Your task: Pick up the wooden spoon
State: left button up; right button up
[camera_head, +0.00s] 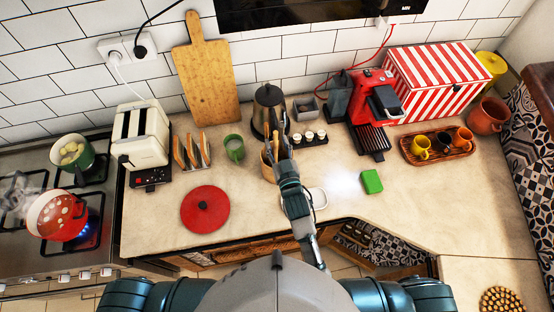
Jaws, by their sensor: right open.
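My right gripper (277,146) is open, reaching up from the bottom centre over the counter. It is at a tan utensil holder (267,169), in front of the dark kettle (268,108). The gripper and wrist cover part of the holder. Thin upright shapes show around the fingers, but I cannot tell which is the wooden spoon and which is a finger. I cannot tell whether the fingers touch anything. My left gripper is not in view.
A green mug (234,148) stands left of the holder, and a small rack with white-topped jars (310,138) stands right. A red lid (205,209), green sponge (372,182) and red coffee machine (372,105) are on the counter. Pots are on the stove at left.

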jog(key=shift+s+a, duration=0.15)
jog(key=shift+a, duration=0.05)
jog(key=c, duration=0.8)
jog(key=shift+a, duration=0.2)
grip_shut()
jog(key=shift+d+r, duration=0.1)
jog(key=shift+d+r, duration=0.15)
jog(key=shift+r, duration=0.4)
notch_tip(320, 180, up, 17)
jog(key=shift+p, duration=0.4)
jog(key=shift+f, duration=0.15)
